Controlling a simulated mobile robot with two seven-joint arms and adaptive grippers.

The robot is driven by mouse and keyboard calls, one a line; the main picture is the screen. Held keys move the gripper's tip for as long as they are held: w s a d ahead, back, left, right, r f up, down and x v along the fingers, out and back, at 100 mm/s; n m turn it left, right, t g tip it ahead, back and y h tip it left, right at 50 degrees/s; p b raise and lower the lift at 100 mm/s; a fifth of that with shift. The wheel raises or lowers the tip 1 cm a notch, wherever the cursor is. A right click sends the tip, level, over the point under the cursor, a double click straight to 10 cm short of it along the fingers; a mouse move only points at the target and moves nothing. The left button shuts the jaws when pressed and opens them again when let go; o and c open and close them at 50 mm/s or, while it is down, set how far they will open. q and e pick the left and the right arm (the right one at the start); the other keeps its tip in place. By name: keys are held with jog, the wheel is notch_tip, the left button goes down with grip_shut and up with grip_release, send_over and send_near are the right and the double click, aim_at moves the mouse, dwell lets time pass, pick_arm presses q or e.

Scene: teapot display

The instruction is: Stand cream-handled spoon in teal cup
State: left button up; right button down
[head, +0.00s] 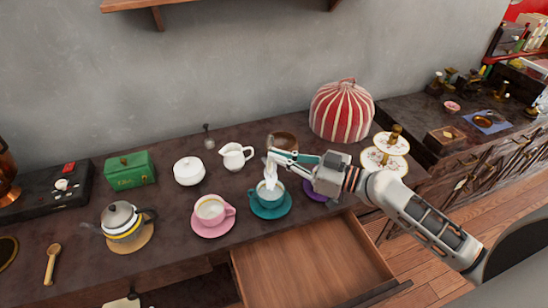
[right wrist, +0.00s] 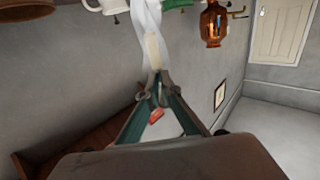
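The teal cup (head: 274,200) stands on a teal saucer (head: 287,211) near the front of the counter. My right gripper (head: 269,160) is above the cup, reaching in from the right. In the right wrist view its fingers (right wrist: 155,82) close together on a cream handle (right wrist: 153,48), which I take as the cream-handled spoon. The spoon's bowl cannot be made out. White wisps like steam (head: 270,180) rise from the cup and blur the space below the fingertips. I cannot tell whether the spoon touches the cup. My left gripper is not in view.
A pink cup (head: 211,209) stands left of the teal cup, a white jug (head: 235,156) and sugar bowl (head: 188,170) behind. A purple saucer (head: 315,190) and striped cosy (head: 342,112) are on the right. An open drawer (head: 310,265) juts out in front.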

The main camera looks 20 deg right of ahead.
aim_at(272, 170)
jog(key=shift+f+b, duration=0.95)
jog(key=shift+f, duration=1.95)
notch_tip(272, 170, down, 4)
jog(key=b, duration=0.4)
jog(key=shift+r+b, duration=0.1)
jog(key=shift+b, duration=0.25)
jog(key=shift+f+b, duration=0.2)
jog(key=shift+b, duration=0.1)
jog(key=shift+f, duration=0.2)
jog(key=shift+f+b, duration=0.2)
jog(key=shift+b, duration=0.3)
jog(key=c, duration=2.2)
grip_release()
jog(key=v, duration=1.2)
